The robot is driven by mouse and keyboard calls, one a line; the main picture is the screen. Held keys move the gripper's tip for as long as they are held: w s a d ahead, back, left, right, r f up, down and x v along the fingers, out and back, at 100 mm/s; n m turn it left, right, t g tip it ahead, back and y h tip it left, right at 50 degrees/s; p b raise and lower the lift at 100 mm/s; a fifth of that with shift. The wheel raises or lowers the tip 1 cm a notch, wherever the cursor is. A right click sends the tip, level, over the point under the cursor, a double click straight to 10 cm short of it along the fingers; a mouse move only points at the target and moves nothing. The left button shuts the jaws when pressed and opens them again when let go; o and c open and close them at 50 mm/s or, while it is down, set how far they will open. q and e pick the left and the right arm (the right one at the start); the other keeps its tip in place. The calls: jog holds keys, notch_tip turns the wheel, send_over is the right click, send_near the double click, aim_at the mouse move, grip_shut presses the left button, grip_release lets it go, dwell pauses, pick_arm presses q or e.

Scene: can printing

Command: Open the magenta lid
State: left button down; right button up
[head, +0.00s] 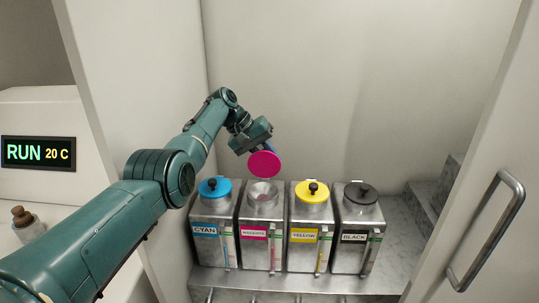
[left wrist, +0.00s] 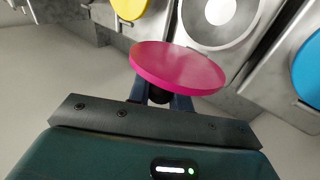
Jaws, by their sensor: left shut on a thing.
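The magenta lid (head: 264,164) is a flat round disc held in the air above the magenta tank (head: 261,214). My left gripper (head: 268,149) is shut on the lid's knob, and the lid is tilted. The magenta tank's round metal opening (head: 263,190) shows uncovered below it. In the left wrist view the lid (left wrist: 178,66) sits between the fingers (left wrist: 160,97), with its dark knob partly hidden. The open tank mouth (left wrist: 218,14) shows behind it. My right gripper is not in view.
The cyan tank (head: 212,218) stands to the left with its blue lid on. The yellow tank (head: 310,218) and black tank (head: 356,225) stand to the right, lids on. A cabinet door with a metal handle (head: 487,232) is at the right. A brown-stoppered bottle (head: 27,226) is at far left.

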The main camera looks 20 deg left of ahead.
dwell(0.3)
pick_arm(q)
jog(key=c, duration=1.3)
grip_release()
jog(key=shift+o, duration=0.2)
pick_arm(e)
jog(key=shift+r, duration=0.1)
pick_arm(q)
jog(key=shift+a+r, duration=0.2)
jog(key=shift+r, duration=0.05)
jog(key=v, duration=0.6)
jog(key=shift+s+a+r+b, duration=0.15)
jog(key=shift+a+r+b, duration=0.05)
jog(key=shift+r+b, duration=0.1)
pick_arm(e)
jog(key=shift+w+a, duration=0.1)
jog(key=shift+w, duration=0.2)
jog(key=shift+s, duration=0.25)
